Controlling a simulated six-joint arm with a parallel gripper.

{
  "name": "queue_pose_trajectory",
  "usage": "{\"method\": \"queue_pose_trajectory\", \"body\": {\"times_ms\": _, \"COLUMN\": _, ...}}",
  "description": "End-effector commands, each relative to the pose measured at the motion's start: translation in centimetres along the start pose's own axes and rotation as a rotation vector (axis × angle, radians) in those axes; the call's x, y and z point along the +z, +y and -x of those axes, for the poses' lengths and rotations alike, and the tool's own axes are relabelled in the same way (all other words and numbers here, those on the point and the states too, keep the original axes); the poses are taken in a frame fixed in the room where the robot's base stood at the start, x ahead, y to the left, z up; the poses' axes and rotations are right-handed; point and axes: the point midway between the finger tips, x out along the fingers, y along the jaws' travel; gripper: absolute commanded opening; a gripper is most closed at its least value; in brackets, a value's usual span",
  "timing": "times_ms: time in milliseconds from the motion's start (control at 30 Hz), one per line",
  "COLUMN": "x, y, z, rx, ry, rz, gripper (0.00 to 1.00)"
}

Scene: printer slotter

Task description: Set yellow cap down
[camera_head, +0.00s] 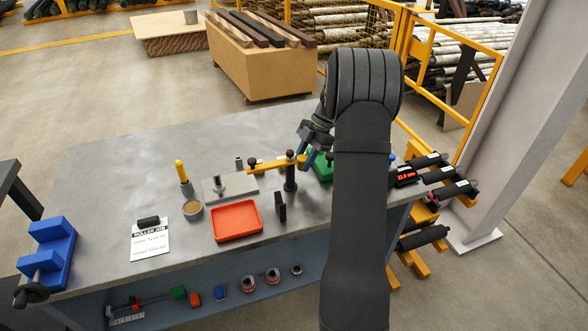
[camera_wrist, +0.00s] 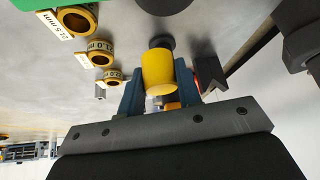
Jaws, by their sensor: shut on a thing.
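The yellow cap (camera_wrist: 158,72) is between the two blue fingers of my gripper (camera_wrist: 160,78) in the wrist view. The fingers touch its sides. In the head view my gripper (camera_head: 307,148) is over the right part of the workbench, beside a black post with a knob (camera_head: 290,172). A small yellow piece (camera_head: 302,160) shows at the fingertips there, partly hidden by the gripper. I cannot tell whether the cap touches anything below it.
The grey workbench (camera_head: 110,175) holds a red tray (camera_head: 237,221), a grey plate fixture (camera_head: 230,187), a yellow-handled tool (camera_head: 181,171) and a blue vise (camera_head: 48,250). Labelled gold rings (camera_wrist: 78,20) lie near my gripper. A yellow bar (camera_head: 268,166) reaches the post.

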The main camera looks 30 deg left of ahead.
Motion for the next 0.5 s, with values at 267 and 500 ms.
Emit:
{"method": "queue_pose_trajectory", "body": {"times_ms": 267, "x": -0.1, "y": 1.8, "z": -1.8, "rx": 0.001, "ry": 0.000, "rz": -0.001, "gripper": 0.08}}
{"method": "queue_pose_trajectory", "body": {"times_ms": 500, "x": 1.5, "y": 1.8, "z": -4.7, "rx": 0.001, "ry": 0.001, "rz": -0.003, "gripper": 0.08}}
